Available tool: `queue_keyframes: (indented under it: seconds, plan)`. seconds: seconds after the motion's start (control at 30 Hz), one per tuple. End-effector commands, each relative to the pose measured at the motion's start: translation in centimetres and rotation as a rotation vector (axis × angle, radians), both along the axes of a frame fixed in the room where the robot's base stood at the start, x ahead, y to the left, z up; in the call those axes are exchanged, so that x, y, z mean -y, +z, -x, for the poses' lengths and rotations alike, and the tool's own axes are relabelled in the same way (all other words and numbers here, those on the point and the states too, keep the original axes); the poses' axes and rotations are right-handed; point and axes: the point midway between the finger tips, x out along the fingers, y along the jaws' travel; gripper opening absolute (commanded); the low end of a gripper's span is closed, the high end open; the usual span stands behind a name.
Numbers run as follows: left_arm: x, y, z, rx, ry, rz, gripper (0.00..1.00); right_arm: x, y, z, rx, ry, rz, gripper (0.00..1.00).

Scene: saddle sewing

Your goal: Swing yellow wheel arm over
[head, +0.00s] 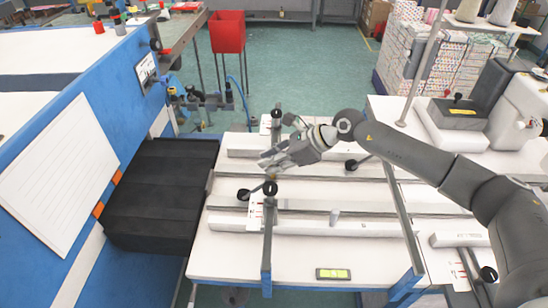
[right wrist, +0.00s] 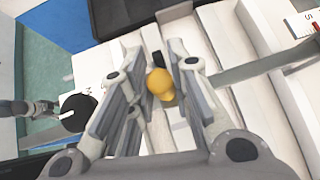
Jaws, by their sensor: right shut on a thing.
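My right gripper (head: 270,160) reaches in from the right over the white table (head: 310,255) with its long rails. In the right wrist view its fingers (right wrist: 163,58) stand on either side of a round yellow knob (right wrist: 160,84), and it is shut on this knob. The knob looks like the yellow wheel; its arm cannot be made out. In the head view the knob is hidden behind the gripper. My left gripper is not in view.
Black knobs (head: 243,195) and (head: 351,164) sit around the rails near the gripper. A green-screen display (head: 333,273) lies at the table's front. A dark ribbed surface (head: 160,195) and a blue machine side (head: 90,120) are at left. A red bin (head: 227,32) stands behind.

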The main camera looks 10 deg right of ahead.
Motion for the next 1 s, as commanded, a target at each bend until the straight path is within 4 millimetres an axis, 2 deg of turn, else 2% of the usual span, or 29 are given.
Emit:
queue_keyframes:
  seconds: [0.27, 0.3, 0.43, 0.77, 0.87, 1.0]
  plan:
    - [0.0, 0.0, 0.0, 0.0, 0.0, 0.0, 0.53, 0.1, 0.0, 0.0, 0.0, 0.0, 0.002, 0.0]
    - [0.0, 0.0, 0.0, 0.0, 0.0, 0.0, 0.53, 0.1, 0.0, 0.0, 0.0, 0.0, 0.002, 0.23]
    - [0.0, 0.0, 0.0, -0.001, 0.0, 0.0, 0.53, 0.1, 0.0, 0.0, 0.0, 0.001, 0.002, 0.4]
    - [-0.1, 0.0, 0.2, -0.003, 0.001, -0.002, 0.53, 0.1, 0.0, 0.0, 0.001, 0.001, 0.0, 0.41]
    - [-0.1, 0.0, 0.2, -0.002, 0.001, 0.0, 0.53, 0.6, 0.5, 0.2, 0.001, -0.001, 0.0, 0.41]
    - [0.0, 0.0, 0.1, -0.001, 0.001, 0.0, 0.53, 2.3, 2.0, 0.9, 0.003, -0.002, 0.002, 0.41]
